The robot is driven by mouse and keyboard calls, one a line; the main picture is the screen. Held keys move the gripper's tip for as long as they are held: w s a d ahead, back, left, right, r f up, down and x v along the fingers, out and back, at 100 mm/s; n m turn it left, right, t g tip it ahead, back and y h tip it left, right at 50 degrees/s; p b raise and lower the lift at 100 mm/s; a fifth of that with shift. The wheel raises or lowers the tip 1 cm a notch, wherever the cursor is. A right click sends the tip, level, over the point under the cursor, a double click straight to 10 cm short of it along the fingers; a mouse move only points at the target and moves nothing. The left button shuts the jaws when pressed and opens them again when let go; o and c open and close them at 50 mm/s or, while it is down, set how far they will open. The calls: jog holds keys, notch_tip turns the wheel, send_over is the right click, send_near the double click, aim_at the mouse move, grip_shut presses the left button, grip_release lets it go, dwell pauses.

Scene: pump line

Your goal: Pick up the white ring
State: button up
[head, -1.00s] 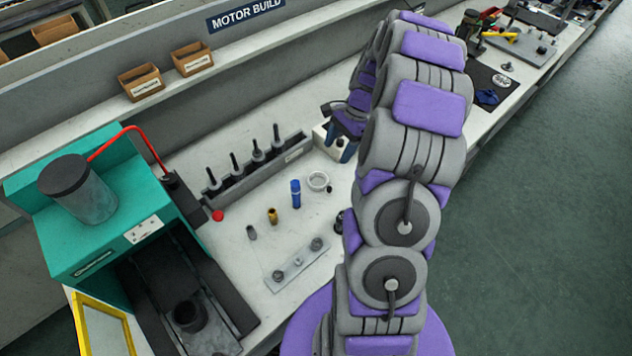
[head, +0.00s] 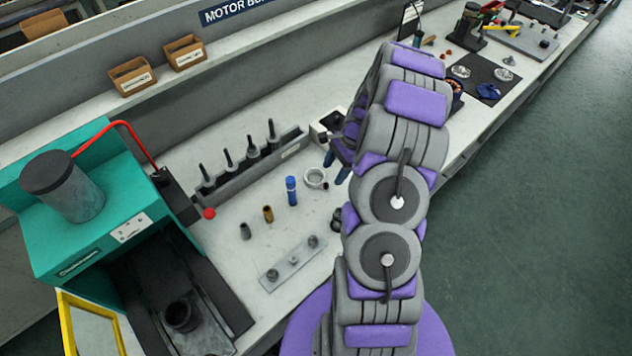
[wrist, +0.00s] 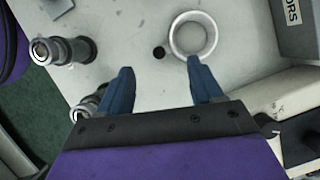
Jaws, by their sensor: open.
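The white ring (head: 316,179) lies flat on the pale bench top, right of a blue cylinder (head: 291,191). It also shows in the wrist view (wrist: 211,50), at the upper middle, just beyond the right fingertip. My gripper (head: 337,170) is close to the ring, on its right side in the head view. In the wrist view its two blue fingers (wrist: 160,75) are apart with nothing between them. The fingertips are near the ring but not around it. A small dark round piece (wrist: 159,52) lies left of the ring.
A rack with upright dark tools (head: 240,162) stands behind. A brass piece (head: 268,214), a grey piece (head: 245,231) and a plate with knobs (head: 293,264) lie nearby. A teal machine (head: 90,200) stands left. In the wrist view, metal cylindrical fittings (wrist: 62,50) are at the left.

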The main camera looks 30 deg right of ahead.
aim_at(323, 187)
jog(key=shift+w+d+f, duration=0.1)
jog(key=shift+d+f, duration=0.35)
jog(key=shift+f, duration=0.15)
jog(key=a+f+b, duration=0.1)
jog(key=a+f, duration=0.1)
jog(key=w+a+f+b, duration=0.1)
jog(key=a, duration=0.1)
jog(key=shift+f, duration=0.4)
jog(key=shift+s+d+f, duration=0.1)
jog(key=shift+d, duration=0.6)
jog(key=shift+c, duration=0.6)
jog(key=shift+d, duration=0.3)
jog(key=c, duration=0.3)
jog(key=shift+a, duration=0.85)
jog(key=c, duration=0.6)
jog(key=shift+o, duration=0.2)
jog(key=shift+d, duration=0.4)
jog(key=shift+d+r, duration=0.2)
jog(key=shift+r, duration=0.1)
notch_tip(323, 187, up, 9)
jog(key=p, duration=0.2)
jog(key=shift+r+p, duration=0.2)
jog(key=shift+p, duration=0.2)
jog(key=o, duration=0.4)
jog(key=shift+a, duration=0.35)
jog(key=c, duration=0.5)
grip_shut()
